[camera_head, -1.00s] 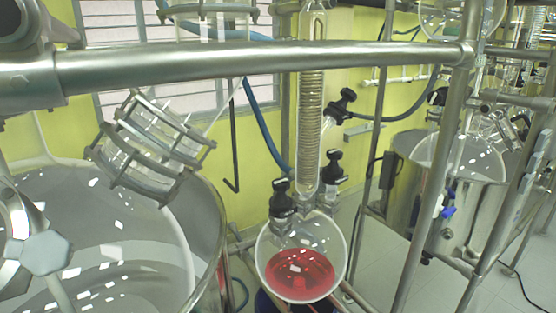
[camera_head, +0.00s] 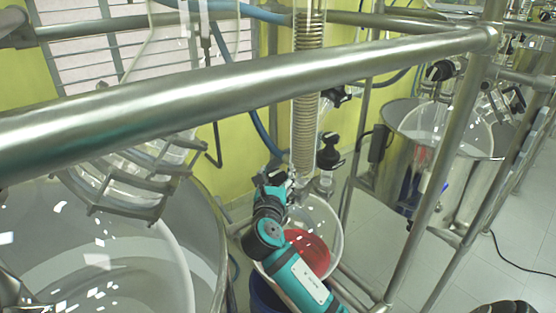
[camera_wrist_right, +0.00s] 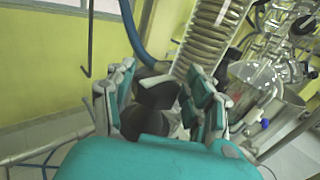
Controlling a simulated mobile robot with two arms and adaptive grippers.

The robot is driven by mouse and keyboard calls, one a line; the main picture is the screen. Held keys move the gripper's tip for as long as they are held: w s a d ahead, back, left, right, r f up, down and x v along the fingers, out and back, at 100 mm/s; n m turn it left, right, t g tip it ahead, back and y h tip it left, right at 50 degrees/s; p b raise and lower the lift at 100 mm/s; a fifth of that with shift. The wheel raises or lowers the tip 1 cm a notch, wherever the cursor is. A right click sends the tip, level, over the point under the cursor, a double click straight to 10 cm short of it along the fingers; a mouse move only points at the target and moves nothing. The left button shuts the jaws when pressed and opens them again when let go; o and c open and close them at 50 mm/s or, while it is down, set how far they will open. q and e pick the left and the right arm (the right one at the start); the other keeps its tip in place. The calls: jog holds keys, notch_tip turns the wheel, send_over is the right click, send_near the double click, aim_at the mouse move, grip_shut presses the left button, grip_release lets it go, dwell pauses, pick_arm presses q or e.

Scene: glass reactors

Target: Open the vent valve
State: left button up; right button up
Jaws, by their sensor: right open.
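A black-handled valve shows in the right wrist view (camera_wrist_right: 157,92), between the two spread fingers of my right gripper (camera_wrist_right: 160,98). In the head view my right gripper (camera_head: 272,183) is at this valve, on the left side of the flask neck, and mostly hides it. The gripper is open, with fingers on both sides of the handle; I cannot tell whether they touch it. Two other black-handled valves, a lower one (camera_head: 328,155) and an upper one (camera_head: 334,96), are on the column's right. Which one is the vent valve is not marked. My left gripper is out of view.
A round glass flask (camera_head: 325,222) with red liquid hangs below the glass coil column (camera_head: 306,100). A thick metal rail (camera_head: 230,78) crosses in front. A large vessel (camera_head: 205,240) stands left, and a metal vat (camera_head: 475,190) stands right.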

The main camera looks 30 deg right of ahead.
aim_at(277, 169)
jog(key=x, duration=0.4)
jog(key=shift+w+d+p, duration=0.25)
jog(key=shift+w+p, duration=0.05)
jog(key=shift+p, duration=0.1)
jog(key=shift+c, duration=1.2)
jog(key=shift+w+f, duration=0.1)
jog(key=shift+f, duration=0.05)
grip_shut()
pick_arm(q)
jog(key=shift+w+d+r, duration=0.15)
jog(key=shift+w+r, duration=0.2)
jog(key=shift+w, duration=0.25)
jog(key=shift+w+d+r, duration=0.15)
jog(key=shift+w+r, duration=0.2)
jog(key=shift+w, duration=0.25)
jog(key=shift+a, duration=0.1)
pick_arm(e)
jog(key=shift+f, duration=0.15)
